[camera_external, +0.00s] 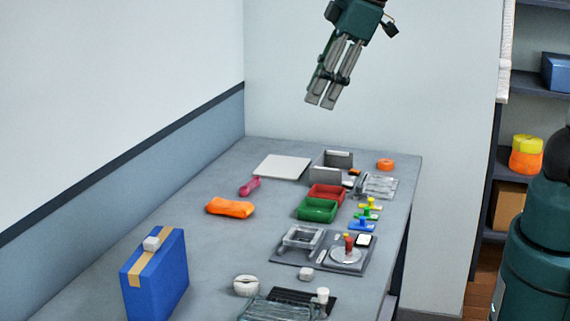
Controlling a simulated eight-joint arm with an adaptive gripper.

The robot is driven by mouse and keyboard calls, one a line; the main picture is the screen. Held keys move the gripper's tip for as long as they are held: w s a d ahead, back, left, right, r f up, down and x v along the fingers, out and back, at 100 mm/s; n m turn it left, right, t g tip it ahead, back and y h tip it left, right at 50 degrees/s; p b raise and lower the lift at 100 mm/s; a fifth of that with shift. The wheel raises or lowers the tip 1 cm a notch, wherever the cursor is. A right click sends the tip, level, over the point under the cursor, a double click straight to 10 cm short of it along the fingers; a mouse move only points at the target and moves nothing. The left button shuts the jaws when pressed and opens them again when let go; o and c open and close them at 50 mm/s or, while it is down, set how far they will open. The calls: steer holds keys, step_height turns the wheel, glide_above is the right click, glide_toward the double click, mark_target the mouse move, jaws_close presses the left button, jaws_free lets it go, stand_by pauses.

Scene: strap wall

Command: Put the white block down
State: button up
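A small white block (151,243) sits on top of the upright blue case (156,275), on its tan strap, at the front left of the table. Another small white block-like piece (306,274) lies on the table near the front middle. I cannot tell from the picture alone which one the task names. My gripper (321,103) hangs high above the back of the table, pointing down and slightly left, far from both. Its fingers lie close together, with nothing visible between them.
The grey table (215,255) holds an orange pouch (230,208), red (326,194) and green (318,209) bins, a white flat panel (282,167), and a dark fixture board (292,255). A round white item (246,286) stands at the front. The table left of centre is mostly clear.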

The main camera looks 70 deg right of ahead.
steer(key=s+d+f+m+t, duration=0.1)
steer(key=s+d+f+m, duration=0.1)
steer(key=s, duration=0.5)
steer(key=s+d+f+m+t, duration=0.1)
steer(key=s+d+f+m, duration=0.2)
steer(key=s, duration=0.4)
steer(key=shift+d+f+m, duration=0.2)
steer(key=shift+f+m, duration=0.05)
steer(key=shift+m, duration=0.15)
steer(key=shift+o, duration=0.6)
